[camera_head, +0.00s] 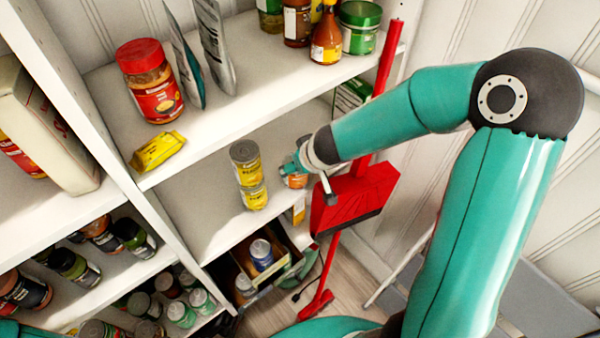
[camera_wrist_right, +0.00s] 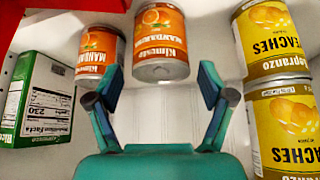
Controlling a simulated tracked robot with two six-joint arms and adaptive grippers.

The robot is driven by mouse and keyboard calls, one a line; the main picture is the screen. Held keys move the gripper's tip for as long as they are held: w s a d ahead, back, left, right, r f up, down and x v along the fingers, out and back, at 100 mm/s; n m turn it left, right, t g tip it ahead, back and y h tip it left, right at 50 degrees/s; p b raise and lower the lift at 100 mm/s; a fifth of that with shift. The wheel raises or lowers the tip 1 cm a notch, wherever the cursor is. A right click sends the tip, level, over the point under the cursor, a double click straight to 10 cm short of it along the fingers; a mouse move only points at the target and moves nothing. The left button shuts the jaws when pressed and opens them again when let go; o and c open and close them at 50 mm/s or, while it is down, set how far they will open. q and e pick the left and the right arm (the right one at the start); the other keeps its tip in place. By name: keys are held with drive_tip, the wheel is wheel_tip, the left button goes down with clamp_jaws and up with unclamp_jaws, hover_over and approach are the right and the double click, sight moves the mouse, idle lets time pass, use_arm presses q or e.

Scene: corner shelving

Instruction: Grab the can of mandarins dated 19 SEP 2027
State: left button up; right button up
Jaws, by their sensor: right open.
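Two orange-labelled cans of mandarins show in the right wrist view. One can (camera_wrist_right: 162,45) is ahead, between the lines of my right gripper's (camera_wrist_right: 158,84) open fingers and beyond the tips. The other can (camera_wrist_right: 101,52) is further left, partly behind the left finger. No date is readable on either can. In the head view, my right gripper (camera_head: 300,160) is at the lower shelf, with part of an orange can (camera_head: 295,181) showing just below it. The gripper looks empty. My left gripper is not in view.
Two stacked yellow peach cans (camera_wrist_right: 277,40) stand close on the right; they also show in the head view (camera_head: 245,158). A green rice box (camera_wrist_right: 45,100) is on the left. A red dustpan (camera_head: 355,200) hangs by the shelf end. A shelf board (camera_head: 250,110) runs above.

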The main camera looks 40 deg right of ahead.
sight(294, 181)
drive_tip(key=shift+b+x, duration=0.75)
drive_tip(key=shift+x, duration=2.1)
drive_tip(key=shift+s+a+f, duration=0.1)
drive_tip(key=shift+s, duration=0.15)
drive_tip(key=c, duration=1)
drive_tip(key=shift+c, duration=0.8)
drive_tip(key=shift+r, duration=0.25)
